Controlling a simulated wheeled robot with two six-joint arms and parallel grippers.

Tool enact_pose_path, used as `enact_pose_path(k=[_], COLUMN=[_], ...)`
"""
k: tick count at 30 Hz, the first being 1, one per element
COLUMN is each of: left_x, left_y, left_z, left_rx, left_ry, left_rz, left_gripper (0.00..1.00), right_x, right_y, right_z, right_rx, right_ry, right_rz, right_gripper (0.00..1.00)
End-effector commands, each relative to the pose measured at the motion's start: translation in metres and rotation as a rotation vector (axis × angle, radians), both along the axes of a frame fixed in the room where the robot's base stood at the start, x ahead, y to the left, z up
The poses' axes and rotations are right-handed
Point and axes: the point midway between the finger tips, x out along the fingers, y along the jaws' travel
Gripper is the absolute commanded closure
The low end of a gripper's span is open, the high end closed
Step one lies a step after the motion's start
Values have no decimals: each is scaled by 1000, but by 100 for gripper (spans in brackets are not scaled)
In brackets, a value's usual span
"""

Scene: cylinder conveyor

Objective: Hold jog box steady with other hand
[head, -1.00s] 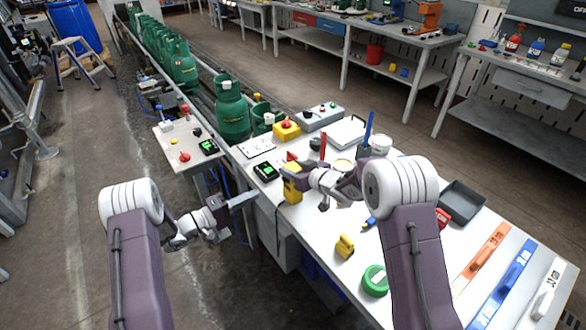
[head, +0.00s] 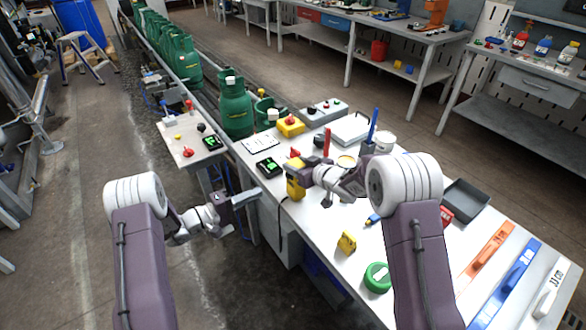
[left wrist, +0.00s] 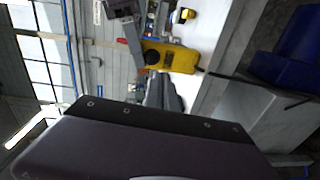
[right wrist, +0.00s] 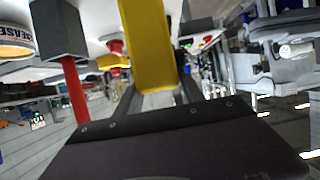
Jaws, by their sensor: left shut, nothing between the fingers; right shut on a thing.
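The yellow jog box (head: 295,186) is held upright at the left edge of the white workbench, with a dark cable hanging below it. My right gripper (head: 308,178) is shut on it from the right. The jog box fills the upper middle of the right wrist view (right wrist: 148,45). My left gripper (head: 246,197) is shut and empty, to the left of and slightly below the jog box, apart from it, beyond the bench edge. In the left wrist view the jog box (left wrist: 170,57) lies past the left fingertips (left wrist: 162,84), tilted sideways in that picture.
A small side table (head: 188,146) and green cylinders (head: 236,108) on a conveyor stand further back.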

Motion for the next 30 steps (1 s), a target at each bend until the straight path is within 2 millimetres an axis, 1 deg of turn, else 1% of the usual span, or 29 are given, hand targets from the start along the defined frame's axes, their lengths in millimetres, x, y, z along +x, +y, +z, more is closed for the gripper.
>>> enact_pose_path(k=[2, 3, 5, 6, 8, 9, 10, 12, 14, 15, 17, 18, 20, 21, 23, 24, 26, 27, 29, 30], left_x=[-5, -12, -25, -36, -54, -66, -75, -98, -117, -129, -146, -154, -161, -161, -151, -139, -117, -102, -80, -66], left_y=[0, -1, 0, 1, 5, 9, 13, 26, 41, 53, 74, 91, 119, 139, 166, 180, 191, 193, 189, 182], left_z=[-26, -43, -69, -86, -111, -126, -136, -159, -177, -187, -199, -206, -210, -210, -202, -193, -176, -163, -143, -130], left_rx=[45, 77, 137, 180, 247, 298, 339, 447, 551, 628, 760, 856, 1015, 1127, 1291, 1386, 1496, 1550, 1603, 1625], left_ry=[119, 191, 302, 373, 471, 533, 576, 669, 738, 776, 820, 836, 834, 808, 731, 656, 524, 429, 287, 194], left_rz=[-9, -21, -39, -53, -69, -80, -85, -96, -101, -101, -97, -88, -69, -48, -9, 19, 58, 80, 107, 120], left_gripper=[100, 100, 100, 100, 100, 100, 100, 100, 100, 100, 100, 100, 100, 100, 100, 100, 100, 100, 100, 100], right_x=[0, 0, 0, 0, 0, 0, 0, 0, 0, 0, 0, 0, 0, 0, 0, 0, 0, 0, 0, 0], right_y=[0, 0, 0, 0, 0, 0, 0, 0, 0, 0, 0, 0, 0, 0, 0, 0, 0, 0, 0, 0], right_z=[0, 0, 0, 0, 0, 0, 0, 0, 0, 0, 0, 0, 0, 0, 0, 0, 0, 0, 0, 0], right_rx=[0, 0, 0, 0, 0, 0, 0, 0, 0, 0, 0, 0, 0, 0, 0, 0, 0, 0, 0, 0], right_ry=[0, 0, 0, 0, 0, 0, 0, 0, 0, 0, 0, 0, 0, 0, 0, 0, 0, 0, 0, 0], right_rz=[0, 0, 0, 0, 0, 0, 0, 0, 0, 0, 0, 0, 0, 0, 0, 0, 0, 0, 0, 0], right_gripper=[100, 100, 100, 100, 100, 100, 100, 100, 100, 100, 100, 100, 100, 100, 100, 100, 100, 100, 100, 100])
